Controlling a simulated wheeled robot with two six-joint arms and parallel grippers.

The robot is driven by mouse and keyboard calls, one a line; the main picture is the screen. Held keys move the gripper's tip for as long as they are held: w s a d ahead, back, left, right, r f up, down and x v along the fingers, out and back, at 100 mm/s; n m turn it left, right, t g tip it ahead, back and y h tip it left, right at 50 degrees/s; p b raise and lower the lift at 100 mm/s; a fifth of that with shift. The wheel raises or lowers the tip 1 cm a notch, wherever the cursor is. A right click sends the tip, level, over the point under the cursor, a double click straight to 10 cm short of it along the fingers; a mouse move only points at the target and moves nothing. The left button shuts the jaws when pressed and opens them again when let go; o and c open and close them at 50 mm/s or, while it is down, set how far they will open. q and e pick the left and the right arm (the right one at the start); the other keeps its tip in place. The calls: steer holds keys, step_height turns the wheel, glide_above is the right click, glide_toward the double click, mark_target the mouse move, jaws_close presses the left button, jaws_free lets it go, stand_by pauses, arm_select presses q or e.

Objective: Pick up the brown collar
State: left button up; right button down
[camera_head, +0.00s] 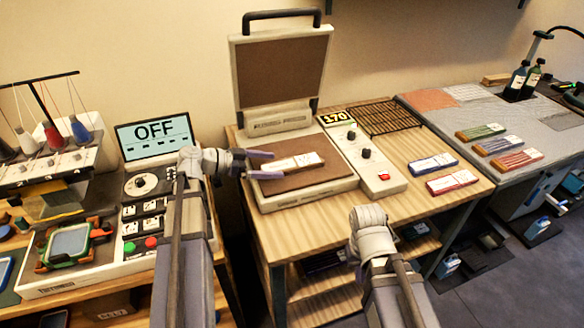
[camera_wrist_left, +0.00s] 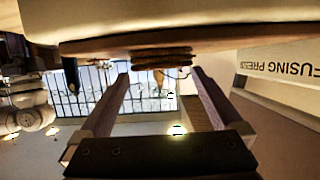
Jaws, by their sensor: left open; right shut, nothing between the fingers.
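The brown collar (camera_head: 312,160), a flat brown strip with a white label, lies on the brown pad of the fusing press (camera_head: 283,184). My left gripper (camera_head: 273,164) is open at its left end, one purple finger on the far side and one on the near side. In the left wrist view, which looks upside down, the collar's stacked brown end (camera_wrist_left: 162,60) shows between the spread fingertips (camera_wrist_left: 158,78); I cannot tell whether they touch it. My right gripper (camera_head: 368,216) is low in front of the table, shut and empty, its fingertips hidden by its wrist.
The press lid (camera_head: 281,68) stands raised behind the pad. A control panel (camera_head: 366,152) and a wire rack (camera_head: 386,118) are to the right. Blue (camera_head: 432,164) and red (camera_head: 452,182) collars lie on the wooden table. A sewing station stands at left.

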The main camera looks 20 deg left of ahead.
mark_target(289, 164)
arm_select(q)
steer(key=shift+w+b+x, duration=0.15)
steer(key=shift+b+x, duration=0.2)
steer(key=shift+x, duration=1.1)
steer(key=shift+w+b+x, duration=0.15)
steer(key=shift+b+x, duration=0.15)
steer(key=shift+x, duration=1.15)
steer(key=shift+a+r, duration=0.15)
steer(key=shift+r, duration=0.1)
steer(key=c, duration=1.4)
steer(key=shift+c, duration=0.2)
steer(key=shift+r, duration=0.15)
step_height(289, 164, up, 10)
steer(key=p, duration=1)
